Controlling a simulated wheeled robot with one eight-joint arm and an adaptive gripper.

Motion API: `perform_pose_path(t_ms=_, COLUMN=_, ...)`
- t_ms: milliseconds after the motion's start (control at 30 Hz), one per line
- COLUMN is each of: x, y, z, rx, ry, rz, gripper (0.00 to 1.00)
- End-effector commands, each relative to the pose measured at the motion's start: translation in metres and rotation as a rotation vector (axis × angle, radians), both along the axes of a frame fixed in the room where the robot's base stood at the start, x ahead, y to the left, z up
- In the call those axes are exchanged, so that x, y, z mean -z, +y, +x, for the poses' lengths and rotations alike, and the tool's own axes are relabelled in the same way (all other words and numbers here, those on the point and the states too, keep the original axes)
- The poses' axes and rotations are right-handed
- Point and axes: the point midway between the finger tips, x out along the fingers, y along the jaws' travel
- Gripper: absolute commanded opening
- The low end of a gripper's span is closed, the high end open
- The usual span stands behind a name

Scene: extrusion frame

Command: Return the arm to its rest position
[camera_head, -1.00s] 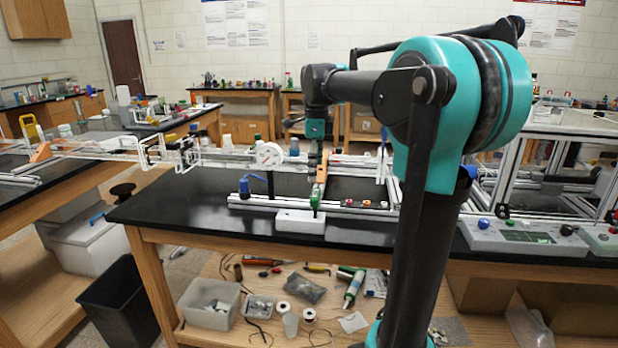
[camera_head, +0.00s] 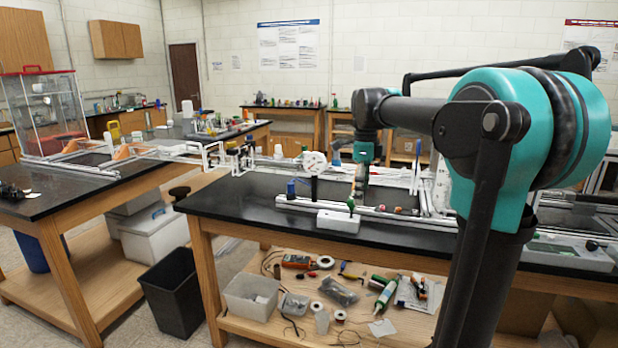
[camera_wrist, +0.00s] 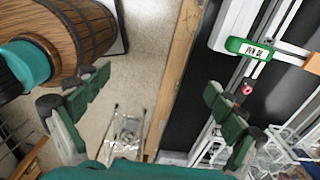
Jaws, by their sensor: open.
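My arm, teal and black, rises at the right of the head view and reaches left, with its wrist hanging down in front of the black-topped bench (camera_head: 240,205). My gripper (camera_wrist: 160,108) has its two green fingers spread wide in the wrist view, with nothing between them. Below it the wrist view shows the bench's wooden edge (camera_wrist: 178,70), with floor to the left and black top to the right. In the head view the fingertips are small and hard to make out against the rails.
A green-labelled part (camera_wrist: 250,48) lies near metal rails at the wrist view's right. A black bin (camera_head: 178,292) stands on the floor. A clear red-lidded case (camera_head: 42,112) is at far left.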

Motion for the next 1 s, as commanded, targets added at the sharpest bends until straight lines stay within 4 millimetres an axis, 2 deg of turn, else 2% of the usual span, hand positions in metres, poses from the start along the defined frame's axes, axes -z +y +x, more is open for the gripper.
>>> perform_pose_path(t_ms=367, x=0.032, y=-0.006, z=-0.014, rx=-0.198, ry=-0.040, rz=0.000, gripper=0.95)
perform_pose_path(t_ms=567, x=0.061, y=-0.011, z=-0.030, rx=-0.380, ry=-0.076, rz=-0.009, gripper=0.95)
perform_pose_path(t_ms=767, x=0.106, y=-0.018, z=-0.058, rx=-0.658, ry=-0.128, rz=-0.035, gripper=0.95)
perform_pose_path(t_ms=1000, x=0.186, y=-0.030, z=-0.121, rx=-1.171, ry=-0.212, rz=-0.129, gripper=0.95)
